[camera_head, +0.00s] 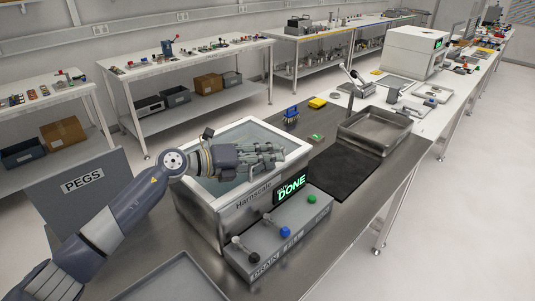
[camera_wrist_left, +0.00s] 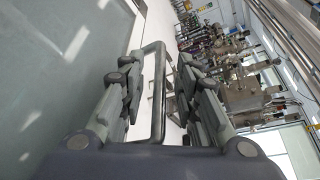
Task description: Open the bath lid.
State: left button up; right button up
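The bath (camera_head: 205,212) is a white-rimmed box on the steel bench, with a pale, glassy lid (camera_head: 222,183) that looks closed over its top. The lid's pane (camera_wrist_left: 60,80) fills the left of the left wrist view. My left gripper (camera_head: 276,157) is over the far right part of the bath top. In the left wrist view my left gripper (camera_wrist_left: 158,75) is open, with a dark metal loop handle (camera_wrist_left: 157,100) between its fingers. I see a gap beside the handle, so no firm grip shows. My right gripper is not in view.
A control box (camera_head: 280,235) with black, blue and green knobs stands before the bath, below a green "DONE" display (camera_head: 291,184). A steel tray (camera_head: 375,130) and a dark mat (camera_head: 345,168) lie to the right.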

pick_arm(q)
jog(key=shift+w+d, duration=0.1)
jog(key=shift+d, duration=0.05)
grip_shut()
